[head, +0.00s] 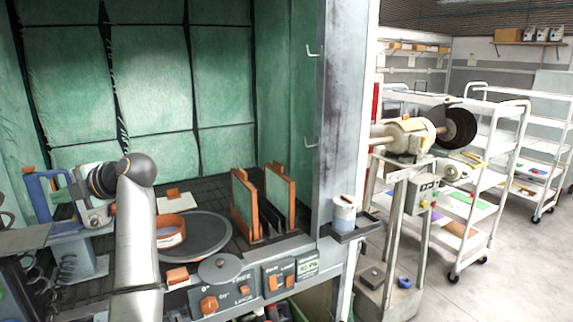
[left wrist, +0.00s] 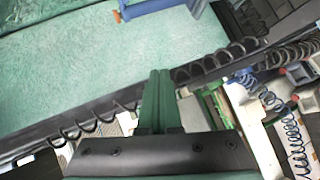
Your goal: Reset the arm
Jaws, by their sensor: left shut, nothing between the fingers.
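My left arm (head: 138,235) rises in the lower left of the head view and bends left at a dark joint near the blue-framed device. The fingers are hard to make out there. In the left wrist view my left gripper (left wrist: 159,78) shows two green fingers pressed together with nothing between them. A pale green panel and black coiled hoses lie beyond them; I cannot tell the distance. My right gripper is in neither view.
A round grey turntable (head: 205,236) holds an orange-rimmed ring (head: 171,231). Upright orange-edged panels (head: 279,200) stand right of it, and a blue-framed device (head: 42,196) at left. A grinder (head: 410,135) and white shelf carts (head: 500,150) stand right. Open floor (head: 510,290) lies lower right.

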